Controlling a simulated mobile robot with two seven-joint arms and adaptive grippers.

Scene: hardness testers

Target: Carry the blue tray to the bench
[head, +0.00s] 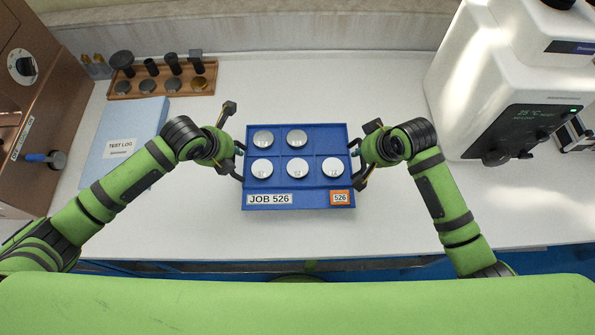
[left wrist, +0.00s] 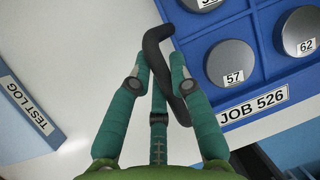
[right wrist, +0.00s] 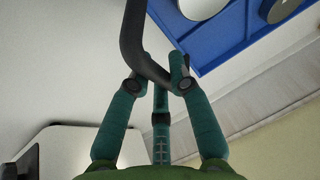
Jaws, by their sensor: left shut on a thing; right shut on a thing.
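The blue tray (head: 310,198) is level in the middle of the head view, over the white bench top. I cannot tell whether it rests on the bench or hangs just above it. It holds several round metal discs (head: 297,168) in compartments and bears a "JOB 526" label. My left gripper (head: 238,162) is shut on the tray's black left handle (left wrist: 160,50). My right gripper (head: 357,160) is shut on the black right handle (right wrist: 135,45). The left wrist view also shows the tray's label edge (left wrist: 268,121).
The white bench (head: 300,90) is clear behind the tray. A blue test log folder (head: 130,130) and a wooden rack (head: 135,84) with dark parts lie at left. A brown machine (head: 75,115) stands far left, a white tester (head: 480,85) at right.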

